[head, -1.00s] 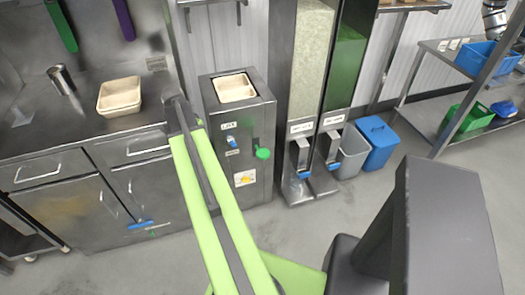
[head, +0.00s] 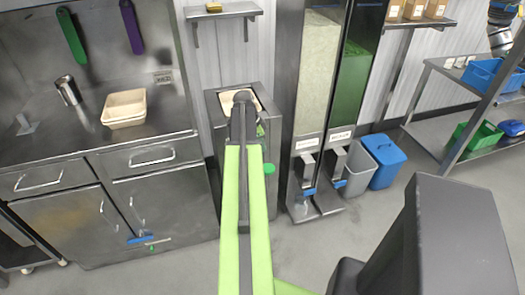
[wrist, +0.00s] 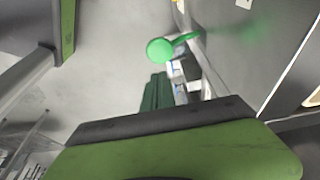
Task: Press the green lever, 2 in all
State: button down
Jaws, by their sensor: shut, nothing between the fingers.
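The green lever (head: 269,168) has a round knob and sticks out from the right side of a steel machine (head: 212,108). In the wrist view the lever (wrist: 160,50) shows as a green ball on a short green stem, just beyond my gripper (wrist: 165,125). There is a visible gap between the two in that picture; their true distance is hard to judge. My gripper is shut and empty. In the head view my arm reaches up in front of the machine and covers much of its front face; the fingertips cannot be made out there.
Two tall dispensers, one with pale grains (head: 310,75) and one green (head: 355,80), stand right of the machine. A grey bin (head: 358,178) and a blue bin (head: 388,160) stand beside them. A steel counter (head: 60,135) with a beige tray (head: 124,108) is at left.

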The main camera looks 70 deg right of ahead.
aim_at(268, 168)
jog(key=b+x, duration=0.3)
jog(key=x, duration=0.1)
jog(key=b+x, duration=0.3)
jog(key=w+b+x, duration=0.1)
jog(key=b+x, duration=0.3)
jog(key=shift+a+f, duration=0.35)
jog(key=shift+f, duration=0.15)
jog(key=shift+r, duration=0.1)
